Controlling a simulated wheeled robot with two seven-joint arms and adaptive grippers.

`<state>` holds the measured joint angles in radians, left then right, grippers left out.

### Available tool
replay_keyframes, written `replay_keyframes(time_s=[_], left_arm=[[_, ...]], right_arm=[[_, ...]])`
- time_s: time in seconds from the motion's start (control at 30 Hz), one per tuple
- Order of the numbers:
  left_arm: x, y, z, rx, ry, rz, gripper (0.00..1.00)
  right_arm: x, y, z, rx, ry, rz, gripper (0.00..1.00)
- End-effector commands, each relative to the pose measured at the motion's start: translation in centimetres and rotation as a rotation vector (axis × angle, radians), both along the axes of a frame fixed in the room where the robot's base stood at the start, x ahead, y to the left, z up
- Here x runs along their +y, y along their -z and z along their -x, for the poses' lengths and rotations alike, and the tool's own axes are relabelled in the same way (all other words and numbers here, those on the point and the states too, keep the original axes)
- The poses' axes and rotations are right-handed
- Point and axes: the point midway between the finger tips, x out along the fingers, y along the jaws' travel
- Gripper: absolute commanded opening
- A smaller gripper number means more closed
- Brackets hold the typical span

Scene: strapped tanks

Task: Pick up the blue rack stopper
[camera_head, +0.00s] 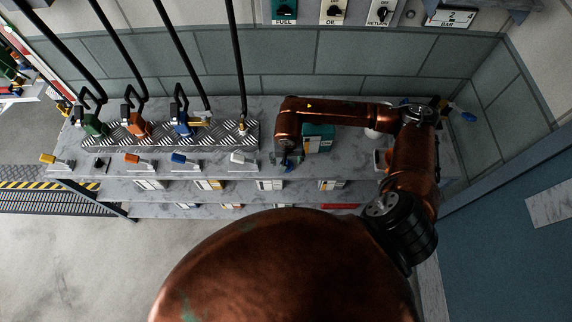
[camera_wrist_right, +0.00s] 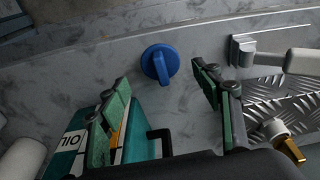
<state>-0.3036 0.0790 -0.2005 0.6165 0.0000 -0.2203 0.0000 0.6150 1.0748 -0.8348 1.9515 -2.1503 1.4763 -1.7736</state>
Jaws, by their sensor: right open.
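The blue stopper (camera_wrist_right: 160,63), a round piece with a raised grip, lies on the grey marble shelf in the right wrist view. My right gripper (camera_wrist_right: 161,79) is open and empty, its green-padded fingertips to either side of the stopper in that view, with no visible contact. In the head view my right gripper (camera_head: 286,158) hangs over the front of the top shelf, and a small blue patch shows among its fingers. My left gripper is not in view.
A teal oil container (camera_head: 318,138) stands close beside the right gripper; it also shows in the wrist view (camera_wrist_right: 70,140). A white-handled piece (camera_head: 243,158) and a tread-plate rack (camera_head: 215,134) with upright nozzles lie to the left. The wall (camera_head: 345,55) is behind.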

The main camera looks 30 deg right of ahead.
Motion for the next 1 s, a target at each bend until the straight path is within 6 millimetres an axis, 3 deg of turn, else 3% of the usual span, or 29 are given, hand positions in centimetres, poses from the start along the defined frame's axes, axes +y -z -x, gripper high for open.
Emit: replay_keyframes(time_s=[0.2,0.47,1.0], left_arm=[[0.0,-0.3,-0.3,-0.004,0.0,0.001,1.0],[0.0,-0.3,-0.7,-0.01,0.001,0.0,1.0],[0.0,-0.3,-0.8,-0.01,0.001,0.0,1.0]], right_arm=[[0.1,2.7,-0.3,0.001,0.0,-0.002,0.59],[0.2,3.0,-0.4,0.0,-0.002,-0.002,0.59],[0.2,3.0,-0.4,0.0,-0.001,-0.002,0.23]])
